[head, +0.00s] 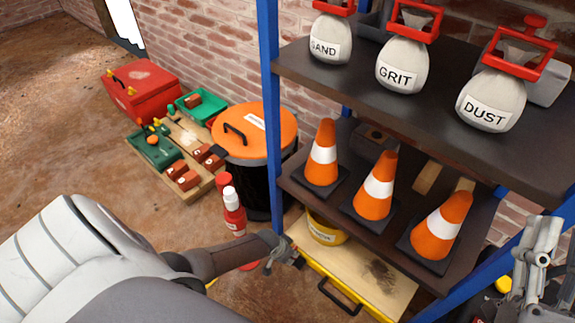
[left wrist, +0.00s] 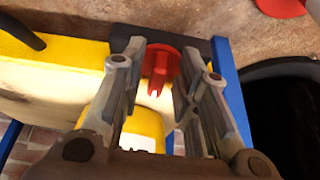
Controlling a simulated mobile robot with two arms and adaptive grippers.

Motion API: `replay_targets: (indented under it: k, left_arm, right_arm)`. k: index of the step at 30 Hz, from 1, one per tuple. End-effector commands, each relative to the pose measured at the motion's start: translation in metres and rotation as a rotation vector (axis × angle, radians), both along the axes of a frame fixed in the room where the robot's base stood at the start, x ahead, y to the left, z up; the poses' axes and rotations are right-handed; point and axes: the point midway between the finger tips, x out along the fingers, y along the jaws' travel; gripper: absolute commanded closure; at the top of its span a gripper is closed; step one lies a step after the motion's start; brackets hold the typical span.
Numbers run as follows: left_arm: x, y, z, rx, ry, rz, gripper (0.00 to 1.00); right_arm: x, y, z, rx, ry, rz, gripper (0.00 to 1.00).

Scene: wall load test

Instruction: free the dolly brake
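The dolly appears to be the low yellow platform with a wooden top (head: 372,272) under the rack; a black handle is on its front. A red pedal-like part, probably the brake (left wrist: 160,72), sits at its dark corner in the left wrist view. A little red also shows beside the gripper in the head view (head: 272,262). My left gripper (head: 290,254) is at that corner. In the left wrist view its fingers (left wrist: 168,65) are spread, with the red part seen between them; contact cannot be told. My right gripper (head: 540,258) is at the right edge, its fingertips unclear.
A blue-post rack (head: 268,75) holds labelled sacks above and traffic cones below. A yellow tub (head: 325,230) stands on the platform. A black bin with an orange lid (head: 265,128) and a red bottle (head: 233,215) are close left.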

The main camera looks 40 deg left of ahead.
Motion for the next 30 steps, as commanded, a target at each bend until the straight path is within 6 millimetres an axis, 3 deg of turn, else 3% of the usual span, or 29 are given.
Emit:
replay_targets:
  k: [14,30]
  left_arm:
    - [-0.002,0.0,0.004,-0.002,0.0,0.001,0.64]
    - [-0.024,0.002,0.056,0.0,-0.001,0.0,0.64]
  right_arm:
    - [0.0,0.0,0.002,0.0,-0.004,0.001,0.6]
    - [0.0,0.0,0.001,0.0,-0.001,0.0,0.6]
